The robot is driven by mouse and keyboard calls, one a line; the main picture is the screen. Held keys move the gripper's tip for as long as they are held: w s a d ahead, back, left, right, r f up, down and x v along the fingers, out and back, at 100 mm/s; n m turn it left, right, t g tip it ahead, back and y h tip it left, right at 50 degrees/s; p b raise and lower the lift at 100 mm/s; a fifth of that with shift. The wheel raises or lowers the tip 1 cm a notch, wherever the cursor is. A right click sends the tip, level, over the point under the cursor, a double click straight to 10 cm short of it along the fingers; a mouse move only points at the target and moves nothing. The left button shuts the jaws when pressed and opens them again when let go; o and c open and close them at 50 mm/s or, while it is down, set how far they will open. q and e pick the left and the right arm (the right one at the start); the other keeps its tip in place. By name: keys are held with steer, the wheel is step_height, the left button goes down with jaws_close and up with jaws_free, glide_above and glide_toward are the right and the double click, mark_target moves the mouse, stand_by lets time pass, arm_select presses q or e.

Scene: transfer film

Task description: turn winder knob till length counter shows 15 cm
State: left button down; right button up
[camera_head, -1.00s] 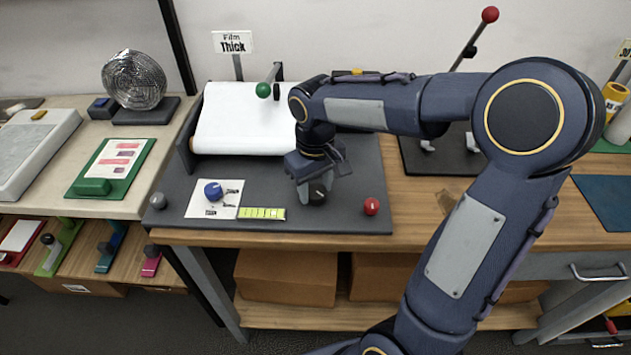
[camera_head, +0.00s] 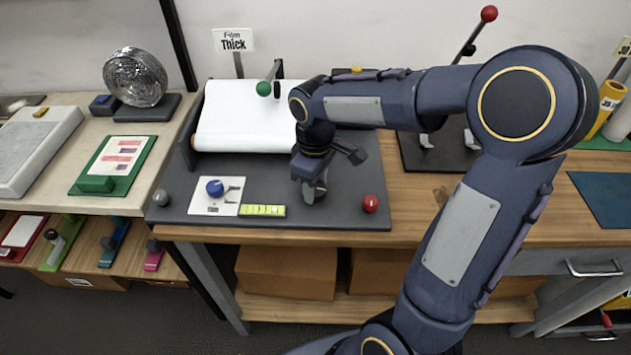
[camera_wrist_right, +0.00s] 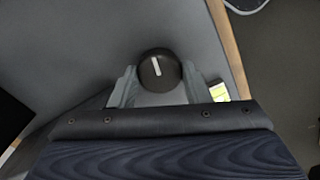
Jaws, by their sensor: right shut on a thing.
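The winder stands on a dark grey board (camera_head: 230,225) with a roll of white film (camera_head: 240,118) at its back. The winder knob (camera_wrist_right: 159,70) is round and black with a white pointer line. It sits between the fingers of my right gripper (camera_wrist_right: 158,88), which is shut on it. In the head view my right gripper (camera_head: 314,196) points down at the board's right half and mostly hides the knob. The yellow-green strip (camera_head: 262,210), which looks like the length counter, lies left of the gripper. Its reading is too small to make out. My left gripper is out of view.
A blue knob (camera_head: 214,188) on a white plate is left of the strip. A red knob (camera_head: 370,203) is close to the right of my gripper. A green-knobbed lever (camera_head: 264,88) stands at the roll. A "Thick" sign (camera_head: 233,40) is behind.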

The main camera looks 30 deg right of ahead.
steer(key=o, duration=1)
step_height(320, 180, up, 8)
steer(key=shift+f, duration=0.1)
stand_by(0.4)
